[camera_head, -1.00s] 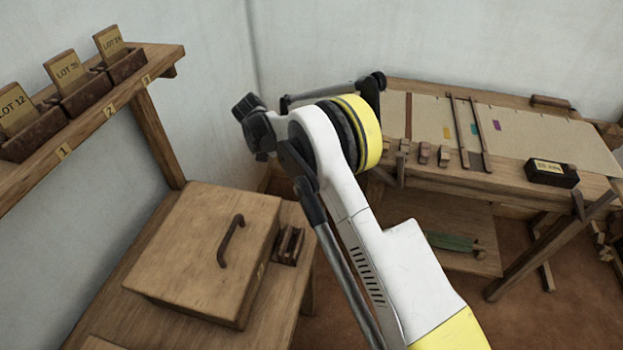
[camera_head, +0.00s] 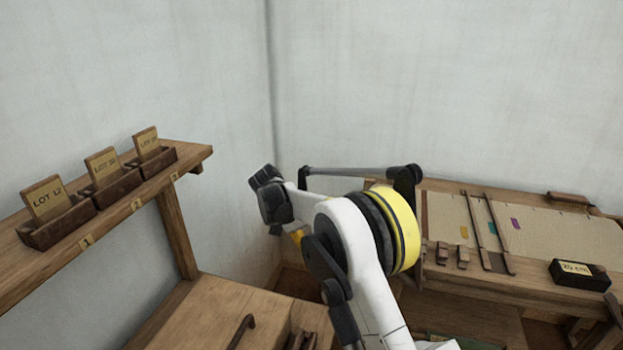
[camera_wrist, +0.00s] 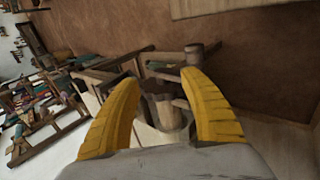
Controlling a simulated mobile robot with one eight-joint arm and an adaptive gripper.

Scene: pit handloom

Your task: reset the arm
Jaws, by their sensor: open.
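My gripper shows in the wrist view (camera_wrist: 160,115) as two yellow ribbed fingers set well apart. They are open, with nothing held between them. Behind the gap I see wooden framework and the brown floor. In the head view my white arm with its yellow and black joint is bent in the middle of the picture. Only a small yellow part near the dark wrist shows there, and the fingertips are mostly hidden.
A wall shelf (camera_head: 130,215) on the left holds lot-tagged boxes (camera_head: 110,187). Below it is a wooden lidded chest (camera_head: 215,315). The loom (camera_head: 460,280) with cloth (camera_head: 560,236) and a dark labelled box (camera_head: 580,274) stands right. The upper wall area is clear.

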